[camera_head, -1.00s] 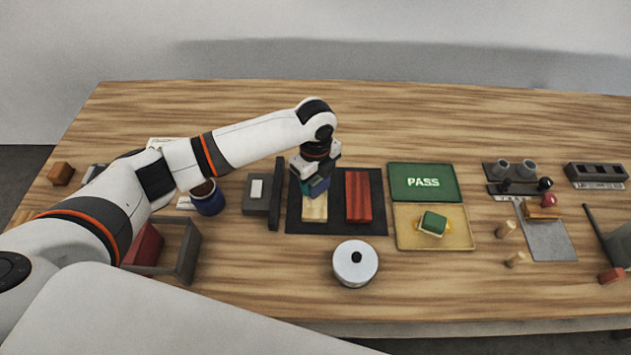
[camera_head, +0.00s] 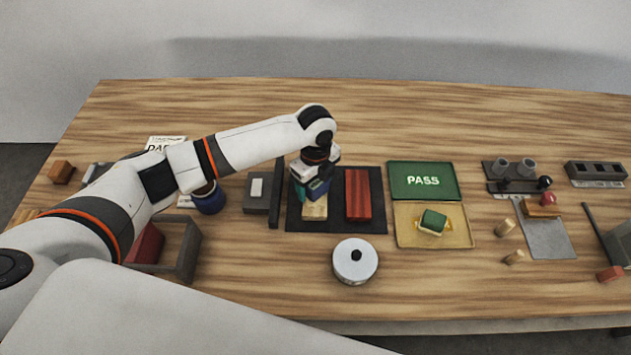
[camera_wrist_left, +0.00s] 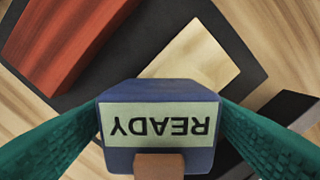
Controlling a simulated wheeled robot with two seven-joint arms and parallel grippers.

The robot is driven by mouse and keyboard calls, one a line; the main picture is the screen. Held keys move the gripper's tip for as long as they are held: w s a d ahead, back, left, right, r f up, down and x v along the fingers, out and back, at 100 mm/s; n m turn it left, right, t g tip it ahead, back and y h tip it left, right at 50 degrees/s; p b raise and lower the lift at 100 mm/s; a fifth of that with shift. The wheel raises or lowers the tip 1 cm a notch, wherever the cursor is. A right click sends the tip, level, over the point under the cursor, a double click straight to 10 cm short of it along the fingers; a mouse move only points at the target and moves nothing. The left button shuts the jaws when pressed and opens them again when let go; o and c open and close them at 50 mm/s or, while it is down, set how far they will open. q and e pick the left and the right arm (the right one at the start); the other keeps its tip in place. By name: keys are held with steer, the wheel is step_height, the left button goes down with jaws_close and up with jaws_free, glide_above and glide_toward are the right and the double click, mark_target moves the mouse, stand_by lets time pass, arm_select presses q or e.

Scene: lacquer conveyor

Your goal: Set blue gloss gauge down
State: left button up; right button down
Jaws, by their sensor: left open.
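The blue gloss gauge (camera_wrist_left: 158,158) is a dark blue body with a pale label that reads READY, upside down in the left wrist view. It also shows as a small blue shape (camera_head: 319,187) in the head view. My left gripper (camera_head: 315,192) is open, with its teal fingers on either side of the gauge. The gauge is over or on the pale wooden panel (camera_head: 314,212); its contact underneath is hidden. That panel also shows in the left wrist view (camera_wrist_left: 200,55). My right gripper is not in view.
A red panel (camera_head: 358,195) lies beside the pale one on the black mat (camera_head: 336,222). A dark upright bar (camera_head: 277,205) stands left of the mat. A white lidded pot (camera_head: 355,262) is in front. A green PASS tray (camera_head: 423,181) and a tan tray (camera_head: 405,238) lie right.

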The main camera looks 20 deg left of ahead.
arm_select(q)
step_height(320, 180, up, 12)
steer(key=b, duration=0.1)
